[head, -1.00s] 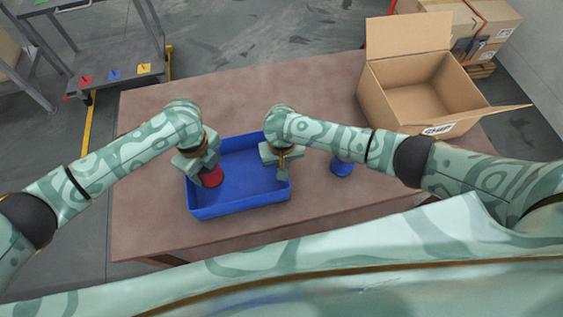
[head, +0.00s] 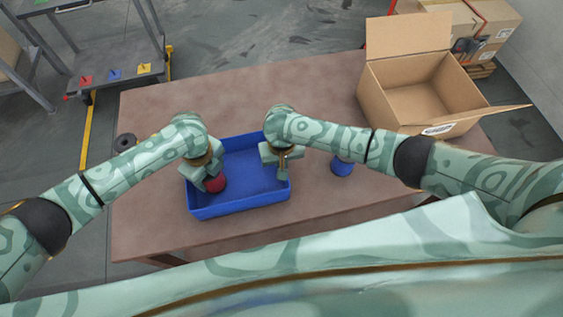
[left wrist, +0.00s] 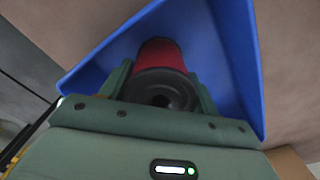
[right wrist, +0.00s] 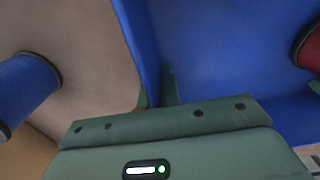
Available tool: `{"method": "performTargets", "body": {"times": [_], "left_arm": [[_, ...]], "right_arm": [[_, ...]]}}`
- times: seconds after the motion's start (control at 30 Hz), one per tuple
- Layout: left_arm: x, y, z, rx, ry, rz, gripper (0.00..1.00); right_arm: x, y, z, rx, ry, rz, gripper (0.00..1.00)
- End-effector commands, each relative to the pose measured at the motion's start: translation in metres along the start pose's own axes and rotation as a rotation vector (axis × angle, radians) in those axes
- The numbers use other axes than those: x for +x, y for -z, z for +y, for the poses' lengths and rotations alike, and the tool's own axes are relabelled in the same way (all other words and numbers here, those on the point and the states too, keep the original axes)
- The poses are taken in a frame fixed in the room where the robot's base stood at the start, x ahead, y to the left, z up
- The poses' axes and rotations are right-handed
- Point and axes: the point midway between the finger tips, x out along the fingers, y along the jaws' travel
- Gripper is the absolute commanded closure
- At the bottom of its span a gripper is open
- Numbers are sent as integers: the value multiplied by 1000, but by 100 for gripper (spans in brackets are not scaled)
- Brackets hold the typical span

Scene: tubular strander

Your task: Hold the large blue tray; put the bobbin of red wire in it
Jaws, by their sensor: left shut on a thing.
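The large blue tray (head: 240,204) sits on the brown table, with both my grippers at it. My left gripper (head: 208,183) is shut on the bobbin of red wire (head: 217,184) over the tray's left part. In the left wrist view the bobbin (left wrist: 162,55) lies between the fingers, its dark flange facing the camera and the blue tray (left wrist: 235,50) around it. Whether it touches the tray floor I cannot tell. My right gripper (head: 283,172) is at the tray's right wall. In the right wrist view its fingers (right wrist: 156,92) are on either side of that wall.
A blue bobbin (head: 342,166) stands on the table right of the tray. A dark bobbin (head: 125,141) is at the table's left. An open cardboard box (head: 420,100) stands at the back right. The table's front left (head: 145,225) is clear.

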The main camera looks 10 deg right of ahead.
Motion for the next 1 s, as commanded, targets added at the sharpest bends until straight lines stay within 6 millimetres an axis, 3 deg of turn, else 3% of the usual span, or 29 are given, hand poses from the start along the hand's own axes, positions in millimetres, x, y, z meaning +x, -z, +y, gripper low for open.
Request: {"method": "performTargets", "body": {"times": [0.47,0.5,0.57,0.87,1.0], "left_arm": [[6,0,0,1,1,0,72],[6,0,0,1,2,0,31],[6,0,0,1,1,0,14],[5,0,0,1,1,0,14],[-10,0,-1,2,3,1,14]], "right_arm": [[0,0,0,0,1,1,100],[0,0,0,0,1,1,100],[0,0,0,0,1,0,100],[0,0,0,0,1,0,100],[0,0,0,0,1,0,100]]}}
